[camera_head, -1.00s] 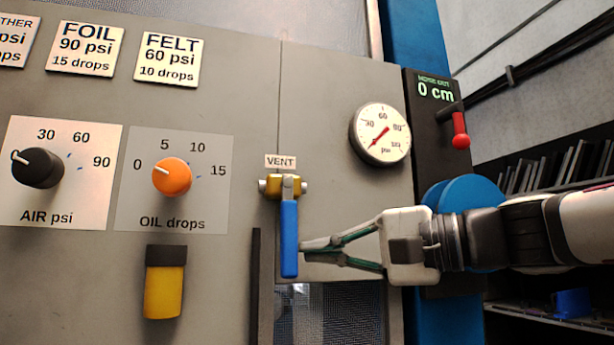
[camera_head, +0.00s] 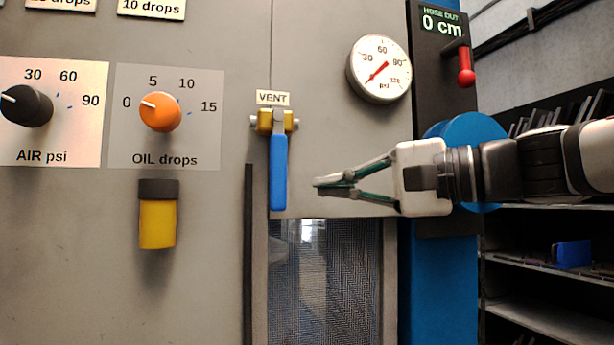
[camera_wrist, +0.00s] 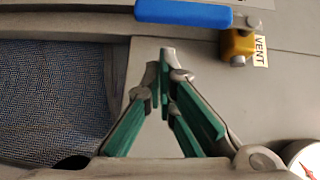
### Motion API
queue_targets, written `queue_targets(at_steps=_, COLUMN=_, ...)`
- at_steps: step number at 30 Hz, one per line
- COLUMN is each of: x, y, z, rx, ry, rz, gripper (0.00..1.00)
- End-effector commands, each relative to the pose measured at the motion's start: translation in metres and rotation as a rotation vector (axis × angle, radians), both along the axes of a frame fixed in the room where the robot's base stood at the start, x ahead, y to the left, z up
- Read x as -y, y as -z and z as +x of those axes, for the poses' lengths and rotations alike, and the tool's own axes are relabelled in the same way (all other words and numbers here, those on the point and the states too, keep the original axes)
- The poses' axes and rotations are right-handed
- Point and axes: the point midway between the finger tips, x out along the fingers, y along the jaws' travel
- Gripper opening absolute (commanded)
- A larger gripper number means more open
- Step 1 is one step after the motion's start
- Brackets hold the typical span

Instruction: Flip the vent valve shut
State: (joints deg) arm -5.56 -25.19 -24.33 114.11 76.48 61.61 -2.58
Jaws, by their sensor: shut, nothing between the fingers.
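The vent valve has a brass body (camera_head: 276,121) under a VENT label (camera_head: 272,97) and a long blue lever (camera_head: 279,172) that hangs straight down. In the wrist view the blue lever (camera_wrist: 184,13) lies across the top, with the brass body (camera_wrist: 239,44) at its right end. My gripper (camera_head: 317,187) is shut and empty, to the right of the lever's lower part, with a gap between them. In the wrist view the closed fingertips (camera_wrist: 160,68) point toward the lever and stay short of it.
A pressure gauge (camera_head: 379,69) is above my gripper. A red-handled lever (camera_head: 465,66) is on the black hose panel to the right. The black air knob (camera_head: 27,106), orange oil knob (camera_head: 160,111) and yellow oil cup (camera_head: 158,222) are to the left. A mesh window (camera_head: 335,285) is below.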

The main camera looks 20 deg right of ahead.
Motion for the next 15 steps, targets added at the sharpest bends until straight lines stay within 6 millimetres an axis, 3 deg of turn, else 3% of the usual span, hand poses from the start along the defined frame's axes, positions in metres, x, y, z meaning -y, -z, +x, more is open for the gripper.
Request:
queue_targets(at_steps=2, x=0.001, y=0.001, z=0.001, rx=0.001, ry=-0.001, rz=0.0, gripper=0.0)
queue_targets(at_steps=15, x=0.051, y=-0.002, z=-0.049, rx=0.002, ry=0.001, rz=0.001, gripper=0.0)
